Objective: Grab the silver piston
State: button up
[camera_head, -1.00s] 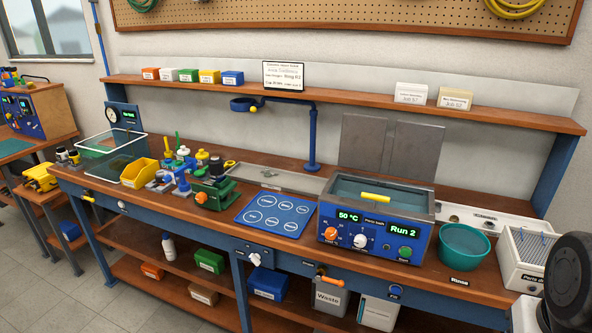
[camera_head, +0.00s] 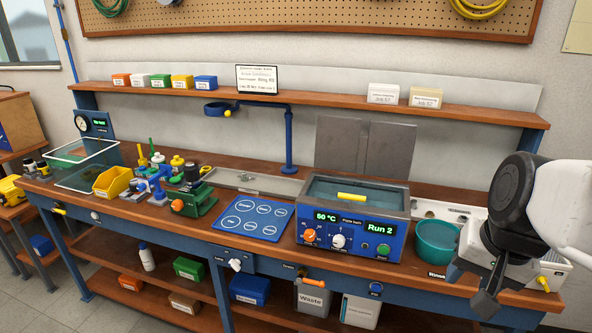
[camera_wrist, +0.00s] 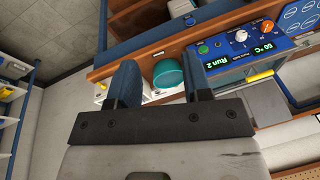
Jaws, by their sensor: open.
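I cannot make out a silver piston in either view; any such part is too small to tell or hidden. My gripper (camera_head: 472,288) is at the right end of the bench in the head view, in front of the teal rinse bowl and the white tray. In the wrist view its two fingers (camera_wrist: 161,82) are spread apart with nothing between them. The teal bowl (camera_wrist: 168,73) shows beyond the fingers.
The blue bath unit (camera_head: 352,225) stands left of the teal bowl (camera_head: 437,240). A blue mat with marked circles (camera_head: 252,218), a green vise (camera_head: 193,200) and a yellow bin (camera_head: 112,182) lie further left. A shelf (camera_head: 320,103) runs above the bench.

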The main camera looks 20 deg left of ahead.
jog(key=w+a+r+m+y, duration=0.3)
jog(key=w+a+r+m, duration=0.15)
jog(key=w+a, duration=0.85)
jog(key=m+g+y, duration=0.2)
jog(key=m+y, duration=0.8)
jog(key=m, duration=0.2)
send_over(244, 172)
jog(key=s+d, duration=0.9)
notch_tip(244, 172, down, 7)
jog(key=shift+m+t+h, duration=0.6)
jog(key=shift+m+t, duration=0.15)
jog(key=shift+t, duration=0.15)
jog(key=w+a+f, duration=0.1)
jog(key=w+f, duration=0.2)
jog(key=f, duration=0.3)
jog(key=w+a+f, duration=0.2)
jog(key=w+f, duration=0.1)
jog(key=f, duration=0.4)
jog(key=w+a+f, duration=0.1)
jog(key=w+f, duration=0.1)
jog(key=f, duration=0.5)
jog(key=shift+w+a+f, duration=0.25)
jog(key=shift+w+a, duration=0.15)
jog(key=shift+a+f, duration=0.1)
jog(key=shift+a, duration=0.05)
jog(key=shift+x, duration=2.3)
